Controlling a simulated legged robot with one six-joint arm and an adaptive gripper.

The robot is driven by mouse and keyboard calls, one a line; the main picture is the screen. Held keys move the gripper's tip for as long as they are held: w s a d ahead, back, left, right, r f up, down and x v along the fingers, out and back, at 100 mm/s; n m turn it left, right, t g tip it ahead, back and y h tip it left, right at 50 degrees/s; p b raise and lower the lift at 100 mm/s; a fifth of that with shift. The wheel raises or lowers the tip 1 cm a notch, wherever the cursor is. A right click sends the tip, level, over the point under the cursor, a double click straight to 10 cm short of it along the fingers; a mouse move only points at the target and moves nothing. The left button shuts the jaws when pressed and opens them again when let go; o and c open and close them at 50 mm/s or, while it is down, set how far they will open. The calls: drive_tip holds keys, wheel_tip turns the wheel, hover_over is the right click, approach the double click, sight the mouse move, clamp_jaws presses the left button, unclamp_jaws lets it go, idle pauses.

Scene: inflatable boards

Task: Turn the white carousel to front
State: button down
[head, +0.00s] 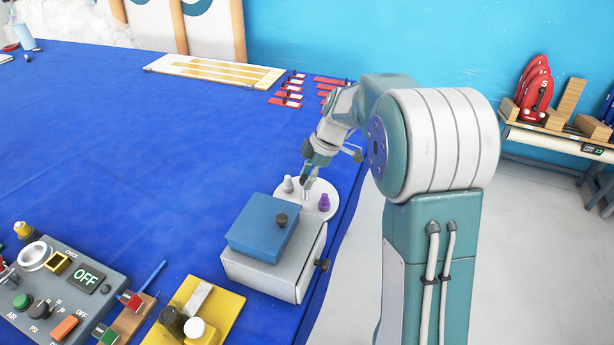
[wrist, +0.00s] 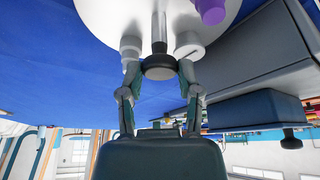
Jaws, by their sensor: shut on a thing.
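The white carousel (head: 305,212) is a round disc on the blue table, partly behind a blue-topped grey box. It also shows at the top of the wrist view (wrist: 103,14). It bears a purple bottle (head: 324,203), a pale grey bottle (head: 288,184) and a slim metal post (wrist: 159,25) with a dark round knob (wrist: 160,68). In the wrist view, two pale pieces stand either side of the post. My gripper (head: 306,178) is above the disc, its fingers shut on the dark knob. In the head view my fingers hide the knob.
The grey box (head: 262,276) with blue top (head: 262,228) and dark knobs stands close in front of the carousel. A control panel (head: 62,290) reading OFF and a yellow tray (head: 225,305) are front left. The table's right edge is close; its middle is clear.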

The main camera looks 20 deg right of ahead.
drive_tip(key=shift+f+n+g, duration=0.2)
drive_tip(key=shift+n+g, duration=0.2)
drive_tip(key=shift+n, duration=1)
drive_tip(key=shift+c, duration=1.5)
unclamp_jaws()
drive_tip(key=shift+w, duration=0.1)
drive_tip(key=shift+r, duration=0.2)
drive_tip(key=v, duration=1.1)
drive_tip(key=shift+w+d+r, duration=0.15)
drive_tip(key=shift+w+r, duration=0.1)
drive_tip(key=shift+r, duration=0.1)
drive_tip(key=shift+s, duration=0.1)
